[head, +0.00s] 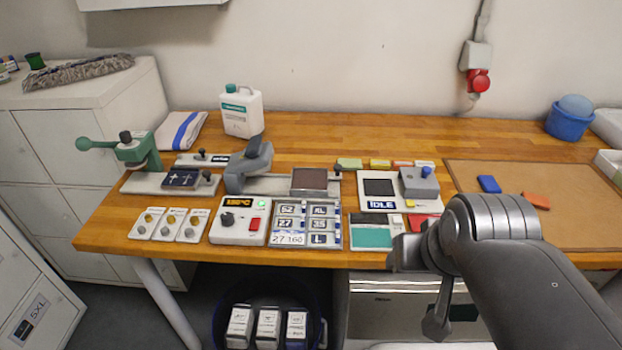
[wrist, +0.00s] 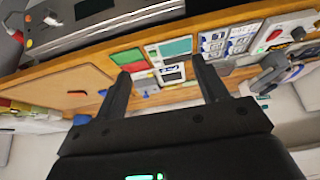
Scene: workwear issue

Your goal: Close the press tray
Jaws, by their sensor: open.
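The grey press (head: 250,168) stands at the middle left of the wooden table. Its tray (head: 318,179), with a brown pad and a black knob at its right end, sits out to the right of the press head on a pale base. My gripper (head: 404,252) is above the table's front edge, right of and nearer than the tray, touching nothing. In the wrist view its fingers (wrist: 160,66) are apart with nothing between them.
A controller with a lit display (head: 238,220) and a size-label board (head: 305,225) lie in front of the press. A device reading IDLE (head: 380,204) is right of the tray. A green hand press (head: 140,150) stands at left. A white jug (head: 241,112) stands behind.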

